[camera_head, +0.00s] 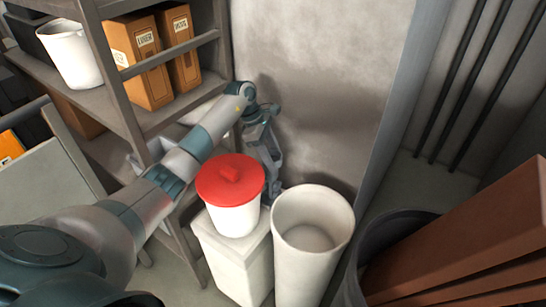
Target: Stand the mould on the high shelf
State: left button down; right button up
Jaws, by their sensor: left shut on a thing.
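My left arm reaches in from the left, and its gripper (270,178) hangs down by the grey wall, behind a white pot with a red lid (230,182). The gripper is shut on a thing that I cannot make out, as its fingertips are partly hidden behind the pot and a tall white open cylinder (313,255). Which vessel is the mould is not clear. The lidded pot stands upright on a white block (240,262). The cylinder stands upright to the right of it, its base out of view. A grey shelf unit (105,104) stands at the left. My right gripper is not in view.
A dark round bin (385,245) with brown boards (465,245) fills the lower right. Dark rods (455,85) lean at the upper right. The wall (320,65) above the gripper is clear.

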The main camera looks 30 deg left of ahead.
pick_arm(q)
jog(key=c, duration=1.2)
grip_release()
jog(key=o, duration=0.4)
jog(key=shift+c, duration=0.2)
jog(key=shift+r, duration=0.2)
jog(key=shift+a+r, duration=0.2)
jog(key=shift+r, duration=0.15)
jog(key=shift+b+v, duration=0.4)
jog(key=shift+v, duration=0.8)
jog(key=b+v, duration=0.1)
jog(key=v, duration=0.7)
jog(key=shift+r+b, duration=0.3)
jog(key=shift+b, duration=0.1)
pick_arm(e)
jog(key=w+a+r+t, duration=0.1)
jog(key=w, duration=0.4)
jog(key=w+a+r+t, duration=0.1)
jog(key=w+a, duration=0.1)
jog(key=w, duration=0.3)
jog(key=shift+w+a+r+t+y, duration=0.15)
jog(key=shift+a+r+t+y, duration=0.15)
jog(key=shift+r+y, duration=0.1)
pick_arm(q)
jog(key=shift+s, duration=0.1)
